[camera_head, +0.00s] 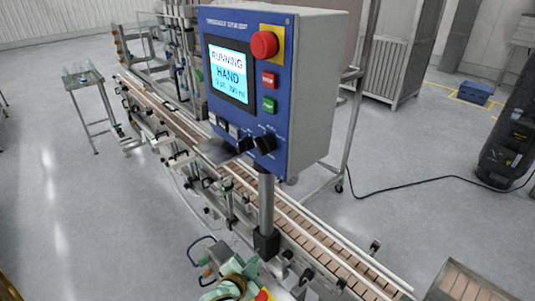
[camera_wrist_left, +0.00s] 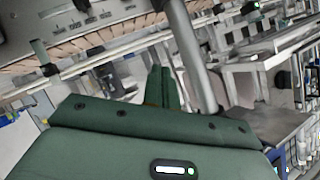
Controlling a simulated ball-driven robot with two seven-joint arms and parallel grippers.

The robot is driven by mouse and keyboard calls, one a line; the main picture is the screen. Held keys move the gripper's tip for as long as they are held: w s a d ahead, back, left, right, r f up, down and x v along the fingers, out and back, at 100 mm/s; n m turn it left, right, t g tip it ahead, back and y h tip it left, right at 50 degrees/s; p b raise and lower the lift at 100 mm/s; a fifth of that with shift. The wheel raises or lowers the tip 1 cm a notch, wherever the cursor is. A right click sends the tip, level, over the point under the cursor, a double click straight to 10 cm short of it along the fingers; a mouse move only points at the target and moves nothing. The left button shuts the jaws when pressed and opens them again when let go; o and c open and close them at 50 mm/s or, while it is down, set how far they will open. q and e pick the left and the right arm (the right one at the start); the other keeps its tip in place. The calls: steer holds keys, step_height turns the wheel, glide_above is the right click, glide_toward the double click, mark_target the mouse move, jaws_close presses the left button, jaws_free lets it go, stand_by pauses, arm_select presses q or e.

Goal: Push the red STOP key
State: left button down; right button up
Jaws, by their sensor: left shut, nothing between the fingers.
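The screen (camera_head: 228,71) reads RUNNING and HAND. My left gripper (camera_head: 236,268) is low in the head view, well below the panel and apart from the STOP key. In the left wrist view its green fingers (camera_wrist_left: 162,88) are together with nothing between them. The STOP key cannot be made out in that view. My right gripper does not show.
Black knobs (camera_head: 265,143) stick out from the panel's lower part. A metal post (camera_head: 266,205) carries the panel beside the slatted conveyor (camera_head: 300,225), which has rails and brackets along it. Open floor (camera_head: 100,210) lies left of the conveyor. A cable (camera_head: 410,187) crosses the floor at right.

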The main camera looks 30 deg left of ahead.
mark_target(269, 80)
arm_select(q)
steer(key=w+a+r+m+t+y+p, duration=0.1)
steer(key=w+r+t, duration=0.1)
steer(key=r, duration=0.7)
steer(key=w+a+r+m+t+p, duration=0.1)
steer(key=w+r+t+p, duration=0.1)
steer(key=r, duration=0.6)
steer(key=s+a+r+m+t+y+p, duration=0.1)
steer(key=s+r+m+t, duration=0.1)
steer(key=r, duration=1.4)
steer(key=s+a+r+m+t+y+p, duration=0.1)
steer(key=s+r+m+t+y, duration=0.1)
steer(key=r, duration=1.4)
steer(key=s+m+t, duration=0.1)
steer(key=s+t, duration=0.1)
steer(key=s, duration=0.1)
steer(key=shift+a+t+y, duration=0.15)
steer(key=shift+t+y, duration=0.15)
steer(key=shift+t, duration=0.1)
steer(key=w+d+b, duration=0.1)
steer(key=w+d, duration=0.2)
steer(key=w, duration=0.5)
steer(key=shift+d+b, duration=0.2)
steer(key=shift+b, duration=0.2)
steer(key=shift+w+f, duration=0.1)
steer(key=shift+w, duration=0.1)
steer(key=shift+w+d, duration=0.2)
